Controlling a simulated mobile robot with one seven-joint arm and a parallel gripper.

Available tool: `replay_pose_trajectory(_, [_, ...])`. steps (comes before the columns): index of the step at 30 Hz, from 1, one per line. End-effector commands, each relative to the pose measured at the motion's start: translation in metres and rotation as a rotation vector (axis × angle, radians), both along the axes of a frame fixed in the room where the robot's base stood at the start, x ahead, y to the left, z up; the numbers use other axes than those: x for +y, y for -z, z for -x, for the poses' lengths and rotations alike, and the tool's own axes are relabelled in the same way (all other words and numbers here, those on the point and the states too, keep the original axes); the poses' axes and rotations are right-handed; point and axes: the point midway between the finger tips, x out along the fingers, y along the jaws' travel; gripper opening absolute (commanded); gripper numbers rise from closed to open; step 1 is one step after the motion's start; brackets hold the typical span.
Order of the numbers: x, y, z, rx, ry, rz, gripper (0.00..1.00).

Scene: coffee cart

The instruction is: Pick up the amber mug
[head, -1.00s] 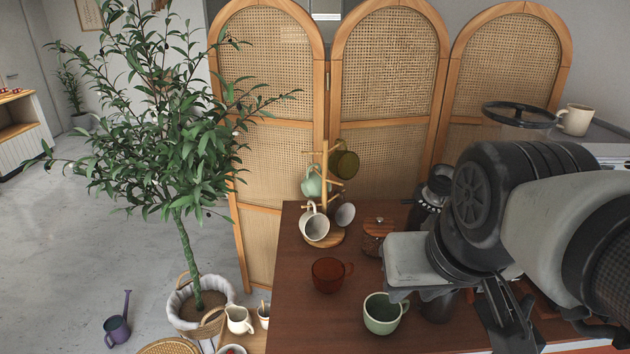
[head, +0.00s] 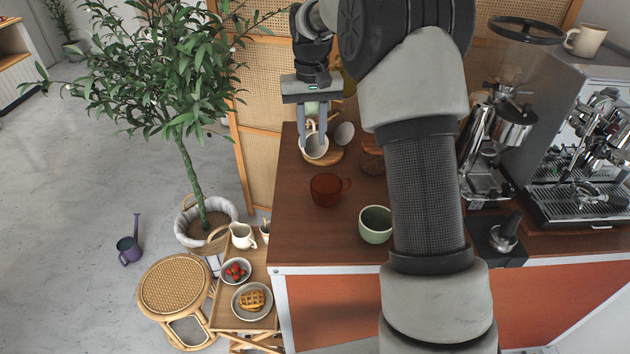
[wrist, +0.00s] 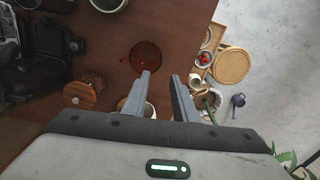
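The amber mug (head: 326,189) stands upright on the brown cart top, its handle pointing right in the head view. In the wrist view the amber mug (wrist: 145,56) lies beyond the fingertips, seen from above. My gripper (head: 312,144) is open, fingers pointing down, in front of the mug tree at the back of the cart. In the wrist view my gripper (wrist: 161,76) shows two parted fingers with no mug held between them. A cream mug (head: 316,146) on the tree is close to the fingers; I cannot tell whether they touch.
A green mug (head: 376,224) stands to the right of the amber mug. The wooden mug tree base (head: 326,158) and a wooden-lidded jar (wrist: 84,90) are nearby. The grinder (head: 495,130) and espresso machine (head: 590,170) stand at the right. Cart top left of the amber mug is clear.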

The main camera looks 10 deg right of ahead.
Motion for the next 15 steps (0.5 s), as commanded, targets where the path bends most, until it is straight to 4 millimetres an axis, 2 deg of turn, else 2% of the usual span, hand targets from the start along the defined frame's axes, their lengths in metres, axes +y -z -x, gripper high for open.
replay_pose_trajectory(5, [-0.001,0.023,-0.002,0.011,0.003,-0.001,0.26])
replay_pose_trajectory(15, [-0.001,0.096,-0.002,0.011,0.003,-0.001,0.26])
